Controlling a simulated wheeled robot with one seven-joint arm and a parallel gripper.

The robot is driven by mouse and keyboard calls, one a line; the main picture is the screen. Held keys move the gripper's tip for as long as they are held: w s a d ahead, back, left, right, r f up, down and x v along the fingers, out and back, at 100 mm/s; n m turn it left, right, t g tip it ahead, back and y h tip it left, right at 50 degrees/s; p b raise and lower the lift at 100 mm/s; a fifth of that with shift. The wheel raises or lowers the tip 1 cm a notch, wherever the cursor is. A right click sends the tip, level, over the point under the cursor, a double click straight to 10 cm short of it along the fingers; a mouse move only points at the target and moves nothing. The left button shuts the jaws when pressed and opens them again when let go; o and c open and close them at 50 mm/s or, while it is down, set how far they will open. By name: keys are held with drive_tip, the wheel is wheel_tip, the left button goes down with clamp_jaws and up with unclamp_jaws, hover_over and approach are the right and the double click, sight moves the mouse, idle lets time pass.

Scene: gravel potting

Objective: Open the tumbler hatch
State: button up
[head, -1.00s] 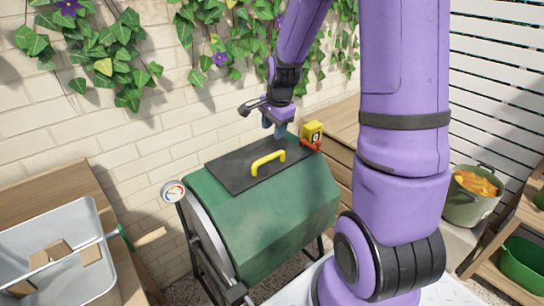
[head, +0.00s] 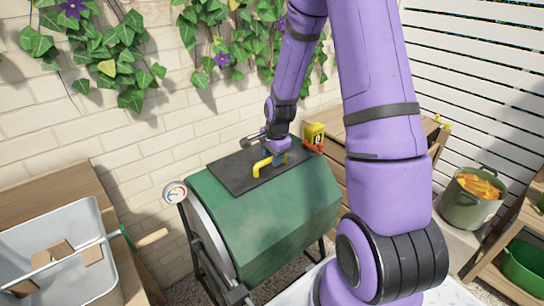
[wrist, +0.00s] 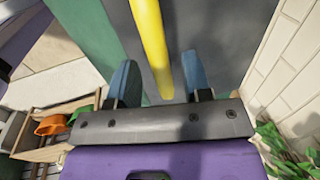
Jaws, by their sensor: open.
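The green tumbler (head: 268,222) stands in the middle of the head view. Its dark hatch (head: 226,174) lies shut on the top, with a yellow handle (head: 263,166) on it. In the wrist view the yellow handle (wrist: 152,45) runs from the top edge down between my two blue fingers, and the grey hatch (wrist: 207,30) is behind it. My gripper (wrist: 158,80) is open, one finger on each side of the handle, with visible gaps. In the head view my gripper (head: 272,153) is at the handle's right end and hides part of it.
A yellow box with a red part (head: 314,134) sits beside the hatch's far right. A round gauge (head: 175,192) is at the tumbler's left. A metal bin (head: 60,255) stands left, a pot of orange pieces (head: 470,200) right. The brick wall (head: 150,150) is close behind.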

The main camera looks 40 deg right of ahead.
drive_tip(key=shift+f, duration=0.2)
clamp_jaws()
drive_tip(key=shift+w+r, duration=0.15)
